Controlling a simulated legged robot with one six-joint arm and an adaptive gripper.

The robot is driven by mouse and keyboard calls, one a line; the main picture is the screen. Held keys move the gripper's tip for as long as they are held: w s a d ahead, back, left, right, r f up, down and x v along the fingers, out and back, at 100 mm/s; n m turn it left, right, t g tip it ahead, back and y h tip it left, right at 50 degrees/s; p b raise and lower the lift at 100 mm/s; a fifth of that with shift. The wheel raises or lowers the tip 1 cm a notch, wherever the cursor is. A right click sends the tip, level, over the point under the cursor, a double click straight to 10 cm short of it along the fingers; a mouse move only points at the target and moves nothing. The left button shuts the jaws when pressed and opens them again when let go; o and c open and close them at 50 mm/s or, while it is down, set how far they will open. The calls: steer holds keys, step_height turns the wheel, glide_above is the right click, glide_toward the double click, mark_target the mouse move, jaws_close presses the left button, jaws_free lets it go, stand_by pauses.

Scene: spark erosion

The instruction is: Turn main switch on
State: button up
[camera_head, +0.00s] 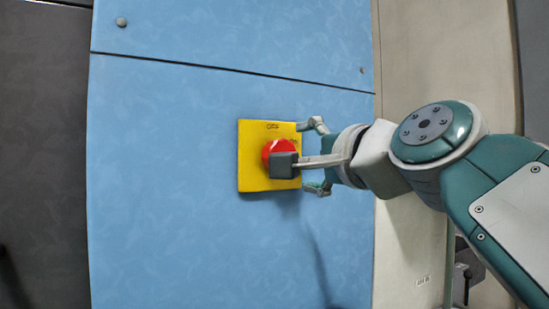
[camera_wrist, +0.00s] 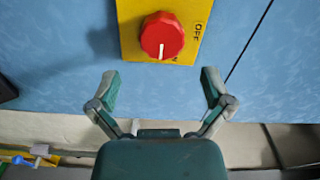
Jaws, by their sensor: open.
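The main switch is a red round knob (camera_head: 275,148) on a square yellow plate (camera_head: 249,176), fixed to a blue panel. In the wrist view the knob (camera_wrist: 162,32) shows whole, with its white mark pointing down toward the gripper side. The word OFF stands on the plate (camera_wrist: 197,48) right of the knob; lettering below the knob is partly hidden. My gripper (camera_head: 302,158) is open in front of the plate, and one finger covers part of the knob in the head view. In the wrist view two spread fingers of my gripper (camera_wrist: 160,80) stand below the knob, apart from it.
The blue panel (camera_head: 170,190) is flat and clear around the plate, with a dark seam above it. A dark surface (camera_head: 40,150) lies at the left and a beige one (camera_head: 410,250) at the right. Small coloured items (camera_wrist: 30,160) lie at the lower left in the wrist view.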

steer(key=v, duration=0.4)
steer(key=shift+s, duration=0.2)
steer(key=s+d+f+n+g+h, duration=0.1)
steer(key=s+f+n+g+h, duration=0.1)
steer(key=f, duration=1.3)
steer(key=s+d+f+n+g+h, duration=0.2)
steer(key=s+f+n+g, duration=0.3)
steer(key=f, duration=1)
steer(key=s+d+f+n+g+h, duration=0.2)
steer(key=s+f+n+g+h, duration=0.1)
steer(key=f, duration=1.2)
steer(key=shift+s+f+n+g, duration=0.25)
steer(key=shift+n+g, duration=0.25)
steer(key=shift+n, duration=0.4)
steer(key=shift+r, duration=0.1)
steer(key=shift+c, duration=0.3)
